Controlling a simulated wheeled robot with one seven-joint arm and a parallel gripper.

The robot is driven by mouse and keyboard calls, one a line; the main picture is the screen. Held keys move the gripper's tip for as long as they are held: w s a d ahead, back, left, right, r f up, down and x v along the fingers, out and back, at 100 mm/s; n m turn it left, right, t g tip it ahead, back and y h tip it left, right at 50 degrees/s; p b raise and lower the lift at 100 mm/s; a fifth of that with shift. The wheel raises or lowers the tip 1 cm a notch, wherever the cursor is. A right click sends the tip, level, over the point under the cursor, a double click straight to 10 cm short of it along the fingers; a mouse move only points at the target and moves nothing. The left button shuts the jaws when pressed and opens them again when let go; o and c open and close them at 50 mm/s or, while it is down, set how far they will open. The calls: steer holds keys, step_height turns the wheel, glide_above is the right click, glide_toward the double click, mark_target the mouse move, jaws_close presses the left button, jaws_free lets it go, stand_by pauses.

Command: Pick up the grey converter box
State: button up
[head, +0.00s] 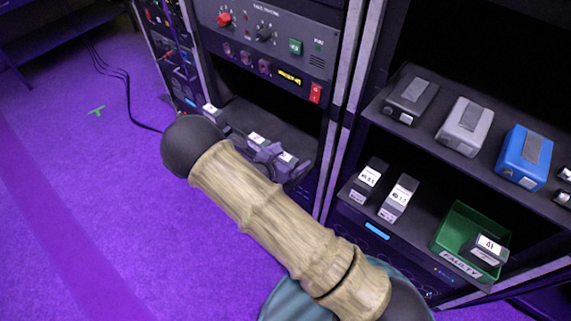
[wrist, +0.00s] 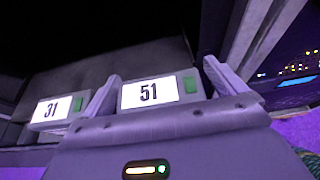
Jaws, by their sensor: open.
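A light grey box (head: 466,126) with a darker top strip stands on the upper right shelf, between a dark grey box (head: 411,99) and a blue box (head: 525,157). My gripper (head: 272,158) is away to its left, at the left rack's shelf, partly hidden by my arm. In the wrist view my gripper (wrist: 160,75) is open, its fingers on either side of a grey box labelled 51 (wrist: 190,85). Contact cannot be told. A grey box labelled 31 (wrist: 35,128) stands to its left. The light grey box is not seen in the wrist view.
Two small labelled boxes (head: 368,180) (head: 399,198) stand on the lower right shelf, beside a green FAULTY bin (head: 452,232) holding a labelled box (head: 487,249). A rack post (head: 345,100) separates the bays. Purple floor (head: 70,190) is open at left; a black cable (head: 128,100) lies there.

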stand_by(0.4)
steer(key=c, duration=1.2)
steer(key=shift+c, duration=0.2)
steer(key=shift+r, duration=0.15)
step_height(320, 180, up, 10)
steer(key=shift+f+p, duration=0.1)
steer(key=shift+p, duration=0.2)
